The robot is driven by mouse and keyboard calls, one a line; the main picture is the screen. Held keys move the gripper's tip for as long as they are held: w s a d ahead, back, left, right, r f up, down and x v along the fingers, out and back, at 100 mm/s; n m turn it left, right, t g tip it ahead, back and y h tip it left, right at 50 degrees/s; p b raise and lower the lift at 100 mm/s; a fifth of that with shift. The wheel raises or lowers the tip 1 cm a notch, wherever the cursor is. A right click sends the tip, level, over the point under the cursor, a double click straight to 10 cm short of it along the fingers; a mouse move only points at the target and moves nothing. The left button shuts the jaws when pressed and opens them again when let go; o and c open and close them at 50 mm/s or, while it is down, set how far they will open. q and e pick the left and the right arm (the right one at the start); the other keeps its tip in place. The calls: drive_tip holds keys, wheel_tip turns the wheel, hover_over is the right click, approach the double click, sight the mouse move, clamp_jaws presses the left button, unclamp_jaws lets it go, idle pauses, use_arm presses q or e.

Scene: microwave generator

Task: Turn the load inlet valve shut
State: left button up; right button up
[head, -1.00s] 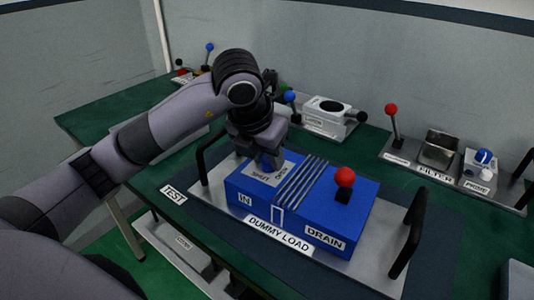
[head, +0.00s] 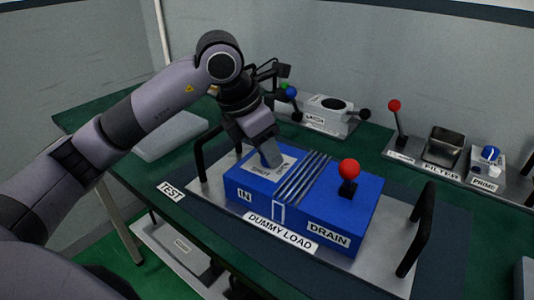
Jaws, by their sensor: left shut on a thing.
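The blue dummy load box (head: 255,202) sits on a metal tray with black handles on the green bench. A light plate with SHUT and OPEN lettering (head: 268,170) lies on its top left, above the IN label (head: 244,195). My left gripper (head: 270,160) points down over this plate and is shut on the load inlet valve there. A small blue part of the valve shows at the fingertips; the rest is hidden by the fingers. My right gripper is not in view.
A red-knobbed drain lever (head: 349,170) stands on the box's right side. Black tray handles (head: 418,230) rise at both ends. Behind are a coupler-like grey unit (head: 330,112), another red-knobbed lever (head: 394,106) and a FILTER station (head: 444,148).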

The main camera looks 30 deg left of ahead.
sight(255, 158)
use_arm(q)
drive_tip(key=m+g+h, duration=0.1)
drive_tip(key=m, duration=0.5)
drive_tip(key=shift+w+a+r+g+h, duration=0.1)
drive_tip(key=shift+w+a+g+h, duration=0.05)
drive_tip(key=shift+g+h, duration=0.25)
drive_tip(key=m+g, duration=0.1)
drive_tip(key=m, duration=0.2)
drive_tip(key=m+g, duration=0.1)
drive_tip(key=m, duration=0.2)
drive_tip(key=shift+w, duration=0.15)
drive_tip(key=o, duration=1)
drive_tip(key=shift+o, duration=0.2)
drive_tip(key=v, duration=0.7)
drive_tip(key=shift+a, duration=0.1)
